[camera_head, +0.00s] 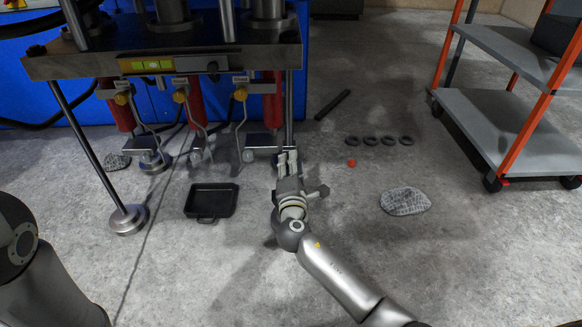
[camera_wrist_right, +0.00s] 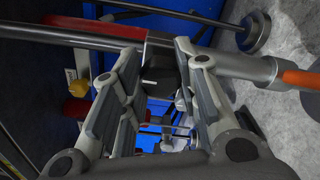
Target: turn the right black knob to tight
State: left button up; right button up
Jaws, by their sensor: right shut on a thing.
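The press (camera_head: 165,60) stands at the back left, with red cylinders (camera_head: 272,100) and hooked metal levers below its beam. My right gripper (camera_head: 288,160) is beneath the right end of the press beam, its fingers pointing at the press. In the right wrist view, its two finger pairs (camera_wrist_right: 160,75) are on either side of a black knob (camera_wrist_right: 165,68), shut on it. The knob sits beside a metal rod and a red part. In the head view the knob is hidden by the gripper or the press. My left gripper is out of view; part of my left arm shows at lower left.
A black tray (camera_head: 211,217) lies on the floor left of my right gripper. Several black rings (camera_head: 371,141), an orange ball (camera_head: 351,163) and a grey patterned lump (camera_head: 405,201) lie to the right. An orange-framed cart (camera_head: 505,118) stands at right. The floor in front is mostly free.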

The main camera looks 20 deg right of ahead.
jog(key=shift+f, duration=0.1)
dwell(0.3)
jog(key=o, duration=1)
notch_tip(320, 180, up, 10)
jog(key=shift+a+r, duration=0.15)
jog(key=shift+r, duration=0.05)
jog(key=shift+f, duration=0.15)
